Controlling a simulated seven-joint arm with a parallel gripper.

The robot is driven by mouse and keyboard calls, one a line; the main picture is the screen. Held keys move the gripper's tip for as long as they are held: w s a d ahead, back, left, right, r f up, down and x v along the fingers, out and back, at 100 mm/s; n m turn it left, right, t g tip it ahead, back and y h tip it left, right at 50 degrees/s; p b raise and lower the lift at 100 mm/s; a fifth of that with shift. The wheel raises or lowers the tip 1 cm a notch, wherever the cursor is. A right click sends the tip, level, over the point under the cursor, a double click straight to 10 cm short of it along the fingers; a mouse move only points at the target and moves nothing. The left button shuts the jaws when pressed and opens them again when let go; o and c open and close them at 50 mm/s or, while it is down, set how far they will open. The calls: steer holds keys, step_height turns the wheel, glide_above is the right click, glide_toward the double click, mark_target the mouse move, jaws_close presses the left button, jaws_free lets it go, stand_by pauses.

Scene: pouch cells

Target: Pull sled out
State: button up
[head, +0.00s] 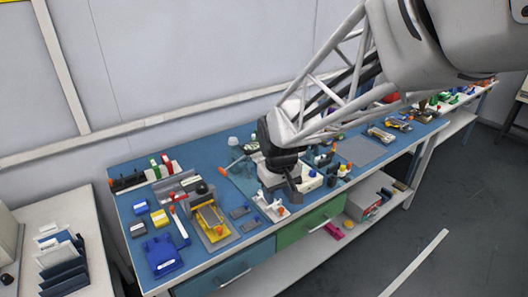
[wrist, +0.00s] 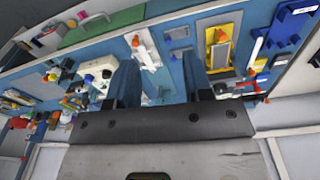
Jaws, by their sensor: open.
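A yellow tray-like piece (head: 204,233) with a grey plate on it and an orange knob at its near end lies left of centre on the blue bench; it looks like the sled, though I cannot be sure. It also shows in the wrist view (wrist: 208,45), right of my fingers. A grey fixture with a black knob (head: 201,188) stands at its far end. A white piece with an orange knob (head: 268,207) lies to its right. My gripper (head: 293,190) is above the bench, right of the yellow piece and apart from it. Its two fingers (wrist: 160,65) are spread and hold nothing.
A white box-like device (head: 275,178) stands close to my gripper. A grey mat (head: 360,151) farther right is clear.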

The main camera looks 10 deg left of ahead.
mark_target(219, 228)
steer(key=a+f+n, duration=0.1)
steer(key=a+f, duration=0.2)
steer(key=a, duration=0.3)
steer(key=w+a+f+n, duration=0.1)
steer(key=a+f, duration=0.3)
steer(key=a, duration=0.2)
steer(key=a+f+n, duration=0.2)
steer(key=a+f, duration=0.2)
steer(key=a, duration=0.2)
steer(key=shift+w+a+f+g, duration=0.15)
steer(key=shift+w+a+g, duration=0.05)
steer(key=shift+w+g, duration=0.2)
steer(key=shift+f, duration=0.15)
steer(key=shift+f, duration=3.8)
jaws_close()
